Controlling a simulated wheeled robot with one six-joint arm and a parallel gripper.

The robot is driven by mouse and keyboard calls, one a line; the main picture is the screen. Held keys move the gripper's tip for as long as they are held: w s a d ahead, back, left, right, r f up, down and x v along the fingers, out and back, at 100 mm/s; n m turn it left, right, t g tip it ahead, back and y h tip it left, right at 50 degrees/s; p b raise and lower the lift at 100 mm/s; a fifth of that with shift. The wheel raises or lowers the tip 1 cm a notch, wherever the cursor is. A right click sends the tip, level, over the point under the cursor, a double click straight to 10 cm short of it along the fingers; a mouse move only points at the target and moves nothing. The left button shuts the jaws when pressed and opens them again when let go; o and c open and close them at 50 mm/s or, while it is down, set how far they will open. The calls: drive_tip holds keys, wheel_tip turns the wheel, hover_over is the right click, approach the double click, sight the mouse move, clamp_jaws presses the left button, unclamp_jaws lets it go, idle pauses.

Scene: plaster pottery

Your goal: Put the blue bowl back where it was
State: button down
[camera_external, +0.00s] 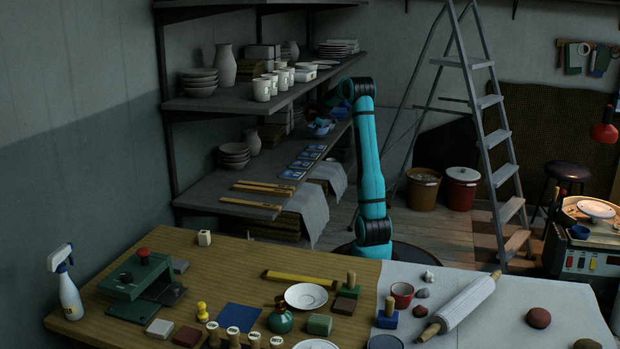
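A small blue bowl-like thing (320,129) is at the lower wall shelf, toward its far right end; it is small and dark, and I cannot tell whether it rests on the shelf. My arm stands upright beside the shelves and bends at the top toward them. My gripper is not clearly seen; the end of the arm is lost in the shadow near the blue thing. I cannot tell whether the fingers touch or hold it.
The lower shelf (214,190) carries stacked bowls (234,155), blue tiles (301,161) and wooden sticks (265,187). The upper shelf (215,102) with mugs (262,90) hangs above. A stepladder (488,120) stands right of my arm. A cluttered worktable (235,258) is in front.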

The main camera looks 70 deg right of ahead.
drive_tip(key=shift+f, duration=0.3)
drive_tip(key=shift+f, duration=0.6)
idle(0.4)
drive_tip(key=c, duration=1.5)
unclamp_jaws()
drive_tip(key=shift+c, duration=0.2)
drive_tip(key=shift+r, duration=0.1)
